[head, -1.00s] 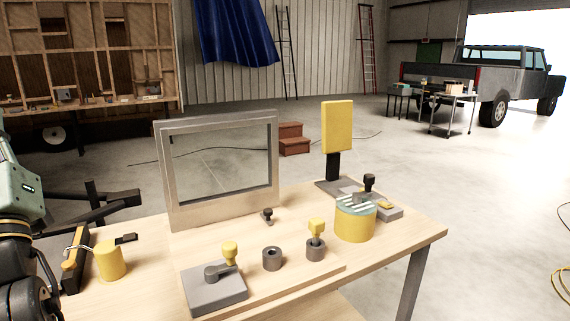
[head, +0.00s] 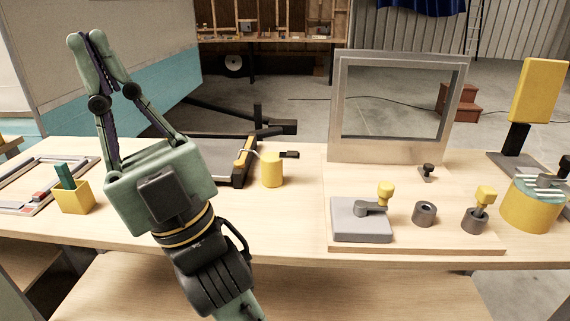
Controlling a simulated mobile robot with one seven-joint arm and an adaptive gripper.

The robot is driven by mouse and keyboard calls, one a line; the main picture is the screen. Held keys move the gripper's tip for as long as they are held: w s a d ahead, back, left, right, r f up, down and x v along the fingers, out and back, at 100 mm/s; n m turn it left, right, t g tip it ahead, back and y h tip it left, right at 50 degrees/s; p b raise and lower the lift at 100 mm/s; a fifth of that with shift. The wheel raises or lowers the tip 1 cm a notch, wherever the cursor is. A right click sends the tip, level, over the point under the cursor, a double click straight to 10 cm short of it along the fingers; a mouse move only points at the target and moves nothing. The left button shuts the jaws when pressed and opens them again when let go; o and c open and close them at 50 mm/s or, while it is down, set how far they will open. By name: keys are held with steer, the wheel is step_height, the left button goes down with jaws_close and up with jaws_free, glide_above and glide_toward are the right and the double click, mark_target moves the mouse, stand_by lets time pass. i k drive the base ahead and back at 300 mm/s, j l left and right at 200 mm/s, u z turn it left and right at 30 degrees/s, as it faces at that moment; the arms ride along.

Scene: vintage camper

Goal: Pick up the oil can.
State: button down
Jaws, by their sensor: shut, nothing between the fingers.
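A small yellow can (head: 271,170) with a thin curved spout to the left and a dark piece at its upper right looks like the oil can. It stands upright on the wooden workbench (head: 290,222), left of the metal frame. My gripper (head: 87,42) points up at the left of the head view, with its fingertips together and nothing between them. It is up and to the left of the can and apart from it. My wrist and forearm cover part of the bench's front edge.
A black-and-yellow device (head: 240,160) stands close left of the can. A yellow cup (head: 75,197) with a green item is at the left. The metal frame (head: 342,110), a grey lever block (head: 360,220) and a striped yellow drum (head: 530,208) are to the right. Bare bench lies in front of the can.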

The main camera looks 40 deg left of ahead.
mark_target(272, 162)
steer(key=k+j+u, duration=0.15)
steer(key=j+u, duration=0.2)
steer(key=k+j+u, duration=0.1)
steer(key=j+u, duration=0.2)
steer(key=j, duration=0.25)
steer(key=j+u, duration=0.35)
steer(key=k+j, duration=0.05)
steer(key=j, duration=0.1)
